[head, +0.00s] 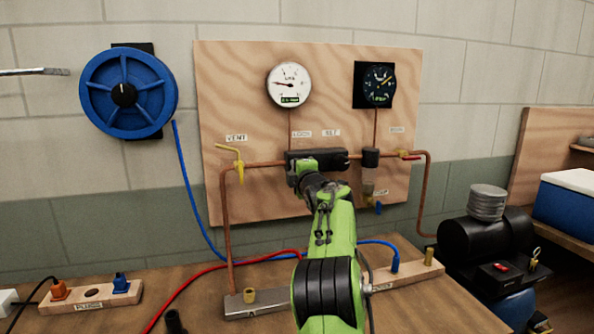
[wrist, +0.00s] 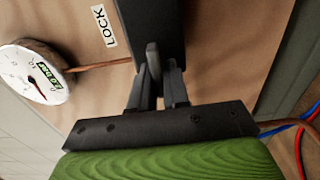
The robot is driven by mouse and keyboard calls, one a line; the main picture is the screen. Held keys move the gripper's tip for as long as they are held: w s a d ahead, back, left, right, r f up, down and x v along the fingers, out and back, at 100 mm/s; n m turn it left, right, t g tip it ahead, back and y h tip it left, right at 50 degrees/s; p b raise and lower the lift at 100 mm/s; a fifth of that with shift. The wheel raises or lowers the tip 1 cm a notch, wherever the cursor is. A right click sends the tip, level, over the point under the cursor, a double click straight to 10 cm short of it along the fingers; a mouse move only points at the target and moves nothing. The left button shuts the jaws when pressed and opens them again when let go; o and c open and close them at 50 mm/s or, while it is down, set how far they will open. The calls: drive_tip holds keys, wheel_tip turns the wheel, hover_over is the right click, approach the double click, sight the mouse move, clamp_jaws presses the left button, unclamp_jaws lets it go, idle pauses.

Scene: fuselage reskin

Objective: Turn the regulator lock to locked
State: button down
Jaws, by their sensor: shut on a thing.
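The regulator is a long black block (head: 334,156) on the plywood panel, below the LOCK label (head: 302,133) and a second label beside it. In the wrist view the black block (wrist: 155,18) fills the top middle, with the LOCK label (wrist: 104,26) to its left. The regulator lock shows as a small grey tab (wrist: 153,58) at the block's near face. My gripper (wrist: 157,84) is shut on this tab, one dark finger on each side. In the head view my green arm hides the fingers and the lock. I cannot tell the lock's exact setting.
A white gauge (head: 289,85) and a dark gauge (head: 375,84) sit above the regulator. Copper pipes run close by. Red and blue hoses cross the bench below.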

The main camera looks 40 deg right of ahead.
drive_tip(key=c, duration=1.2)
unclamp_jaws()
drive_tip(key=shift+s, duration=0.1)
drive_tip(key=b+v, duration=0.3)
drive_tip(key=v, duration=1.2)
drive_tip(key=shift+s+a, duration=0.15)
drive_tip(key=shift+s, duration=0.1)
